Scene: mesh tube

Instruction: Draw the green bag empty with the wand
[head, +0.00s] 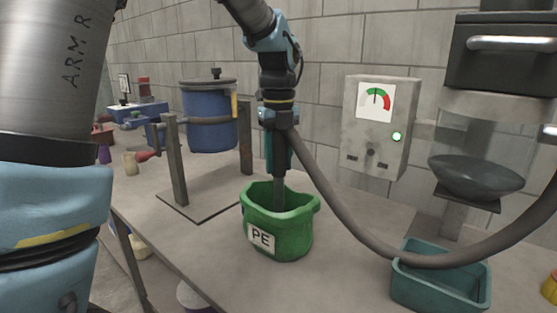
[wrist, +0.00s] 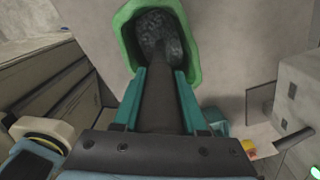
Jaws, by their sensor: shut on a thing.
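The green bag (head: 295,235), labelled PE, stands upright and open on the table. In the wrist view the green bag (wrist: 125,22) shows dark grey granular material inside. My gripper (head: 279,160) is above the bag, pointing down. In the wrist view the teal fingers of my gripper (wrist: 160,95) are shut on the dark grey wand (wrist: 158,85). The wand's lower end reaches into the bag mouth. Its tip is hidden in the head view and seems to meet the grey material. A thick grey hose (head: 335,205) runs from the wand's top toward the right.
A teal tray (head: 410,290) stands right of the bag, with the hose passing over it. A blue drum (head: 208,120) hangs in a stand behind left. A wall box with a gauge (head: 376,102) and lit green lamp is behind. A dark bowl (head: 475,176) is at right.

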